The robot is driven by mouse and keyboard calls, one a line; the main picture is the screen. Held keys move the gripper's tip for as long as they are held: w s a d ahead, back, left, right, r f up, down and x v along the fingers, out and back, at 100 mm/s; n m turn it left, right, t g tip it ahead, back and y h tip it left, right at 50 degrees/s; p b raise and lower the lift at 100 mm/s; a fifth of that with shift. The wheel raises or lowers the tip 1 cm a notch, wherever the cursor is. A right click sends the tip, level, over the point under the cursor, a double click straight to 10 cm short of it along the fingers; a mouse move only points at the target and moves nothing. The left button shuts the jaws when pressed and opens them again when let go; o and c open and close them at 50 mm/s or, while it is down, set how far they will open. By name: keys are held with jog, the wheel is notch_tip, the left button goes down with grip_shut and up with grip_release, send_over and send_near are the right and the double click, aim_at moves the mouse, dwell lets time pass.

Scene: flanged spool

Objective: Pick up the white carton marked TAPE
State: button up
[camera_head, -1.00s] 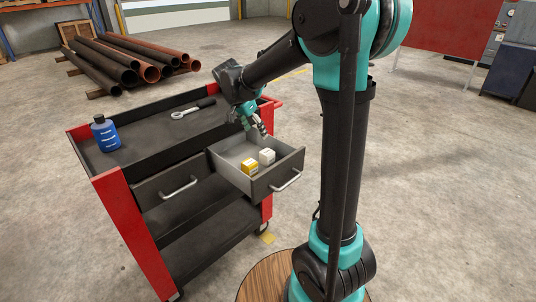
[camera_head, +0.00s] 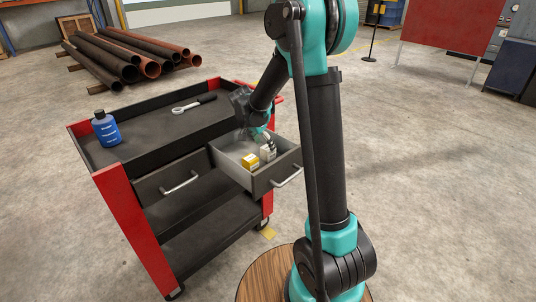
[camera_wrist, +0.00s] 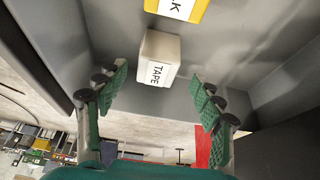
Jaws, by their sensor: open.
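The white carton marked TAPE (camera_wrist: 157,62) stands in the open drawer (camera_head: 227,164). In the wrist view it lies ahead of and between my open fingers, and neither finger touches it. In the head view the white carton (camera_head: 268,152) is partly covered by my gripper (camera_head: 266,140), which is lowered into the drawer just above it. My gripper also fills the lower half of the wrist view (camera_wrist: 158,98), with green ribbed pads spread wide and nothing between them.
A yellow and white carton (camera_wrist: 180,7) stands close beside the white carton; it also shows in the head view (camera_head: 250,161). Grey drawer walls enclose both. On the red and black cart (camera_head: 118,195) are a blue bottle (camera_head: 106,130) and a ratchet (camera_head: 193,104).

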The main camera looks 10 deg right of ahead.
aim_at(267, 148)
jog(key=x, duration=0.5)
jog(key=shift+s, duration=0.2)
jog(key=shift+r, duration=0.1)
jog(key=shift+c, duration=0.4)
jog(key=c, duration=1.4)
